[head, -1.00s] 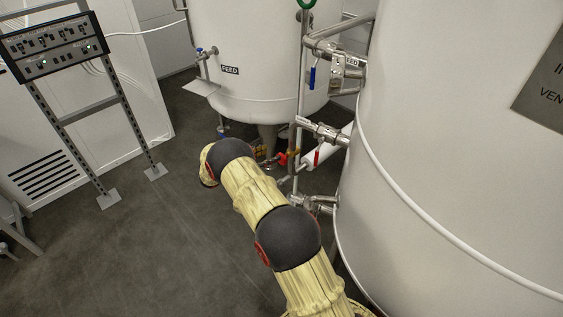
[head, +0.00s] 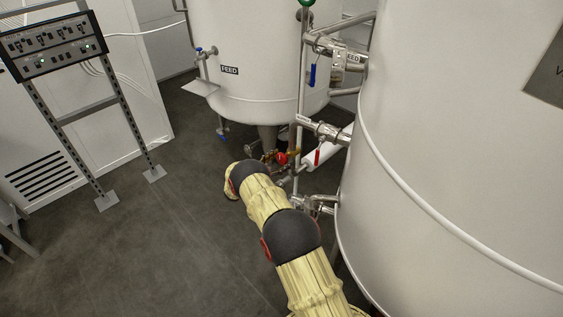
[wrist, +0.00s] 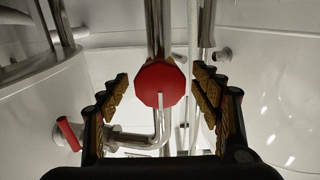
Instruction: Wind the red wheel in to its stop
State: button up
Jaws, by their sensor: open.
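The red wheel (wrist: 160,84) is a many-sided red disc in the middle of the wrist view, facing me in front of a vertical steel pipe. My gripper (wrist: 160,77) is open, with one dark, tan-padded finger on each side of the wheel. Gaps show between the wheel and both fingers. How far the wheel lies beyond the fingertips is hard to tell. In the head view a small red wheel (head: 281,158) shows among pipework below the feed tank, just past my arm's far end. The gripper itself is hidden there.
A large white tank (head: 430,170) fills the right side, with pipes and a red lever (head: 317,157) beside it. The feed tank (head: 250,60) stands behind. A red handle (wrist: 68,133) is left of my gripper. A control panel stand (head: 52,46) is at left. Floor between is clear.

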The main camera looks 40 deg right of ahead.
jog(key=shift+d, duration=0.2)
jog(key=shift+c, duration=0.7)
jog(key=c, duration=1)
